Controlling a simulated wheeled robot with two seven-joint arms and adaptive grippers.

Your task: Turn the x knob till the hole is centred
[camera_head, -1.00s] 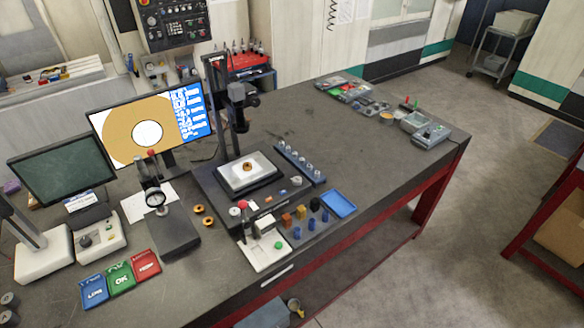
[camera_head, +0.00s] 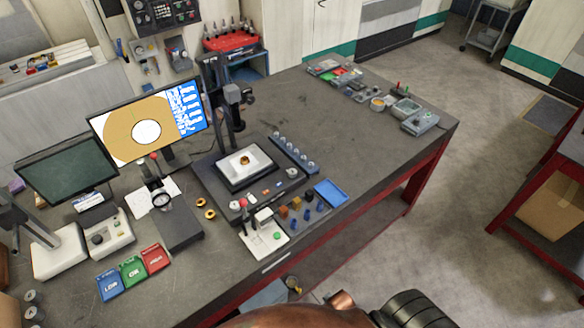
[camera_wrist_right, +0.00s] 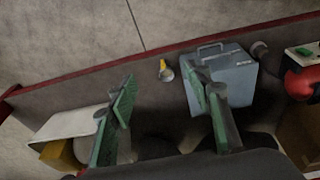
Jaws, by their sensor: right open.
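The monitor (camera_head: 190,107) shows a tan ring with a white hole (camera_head: 145,132). Its exact offset from the centre is too small to judge. An optical stand (camera_head: 224,120) rises behind a white-topped stage (camera_head: 232,177), which carries a small orange-brown ring (camera_head: 245,160). A grey round knob (camera_head: 292,173) and a pale knob (camera_head: 234,205) are by the stage; I cannot read which is x. My right gripper (camera_wrist_right: 162,78) is open and empty in the right wrist view, over floor and low shelf, away from the stage. My left gripper is out of view.
Blue, green and red trays (camera_head: 132,271) lie at the front left. Small coloured pieces and a blue tray (camera_head: 330,193) are right of the stage. The bench's red front edge (camera_head: 425,172) runs along the right. A grey-blue case (camera_wrist_right: 228,78) sits low under the bench.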

